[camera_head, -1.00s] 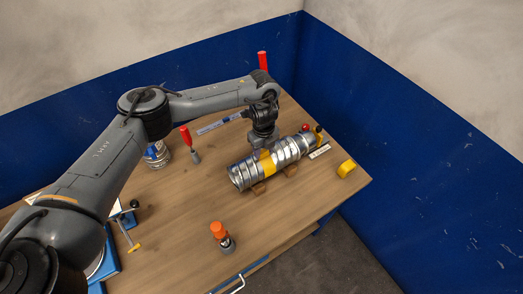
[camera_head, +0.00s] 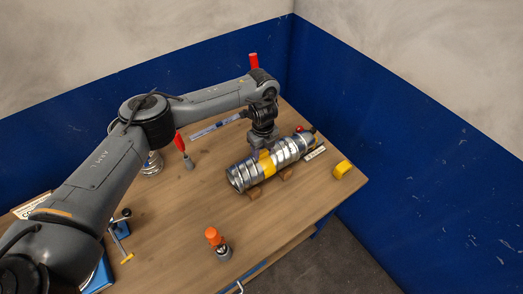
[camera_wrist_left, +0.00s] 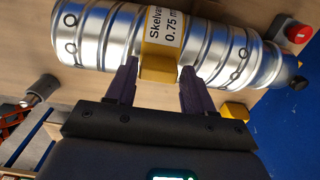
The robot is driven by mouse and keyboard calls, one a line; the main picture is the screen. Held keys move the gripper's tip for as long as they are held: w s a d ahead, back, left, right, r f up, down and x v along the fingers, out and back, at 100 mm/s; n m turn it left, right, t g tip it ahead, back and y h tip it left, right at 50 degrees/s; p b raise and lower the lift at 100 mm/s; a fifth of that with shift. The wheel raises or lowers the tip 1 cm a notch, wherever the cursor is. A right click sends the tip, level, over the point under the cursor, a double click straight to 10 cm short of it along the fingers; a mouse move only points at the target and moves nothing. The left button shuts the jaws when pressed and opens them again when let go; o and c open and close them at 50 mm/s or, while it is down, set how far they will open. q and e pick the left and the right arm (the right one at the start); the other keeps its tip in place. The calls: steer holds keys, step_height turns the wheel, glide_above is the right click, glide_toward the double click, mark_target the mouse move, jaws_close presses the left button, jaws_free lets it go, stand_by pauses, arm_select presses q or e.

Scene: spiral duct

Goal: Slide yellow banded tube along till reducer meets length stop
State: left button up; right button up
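The silver ribbed tube with the yellow band (camera_head: 266,163) lies on low wooden cradles at the right of the table; in the wrist view its band (camera_wrist_left: 160,38) carries a white label. My left gripper (camera_head: 263,150) is over the band. Contact there is unclear. My right gripper is out of view.
A red knob (camera_head: 299,129) stands by the tube's far end. An orange-topped bottle (camera_head: 213,238) stands at the front, and a red-handled tool (camera_head: 182,148) behind. Blue walls (camera_head: 420,160) enclose the back.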

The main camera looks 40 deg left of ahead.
arm_select(q)
steer(key=o, duration=0.3)
steer(key=shift+o, duration=0.2)
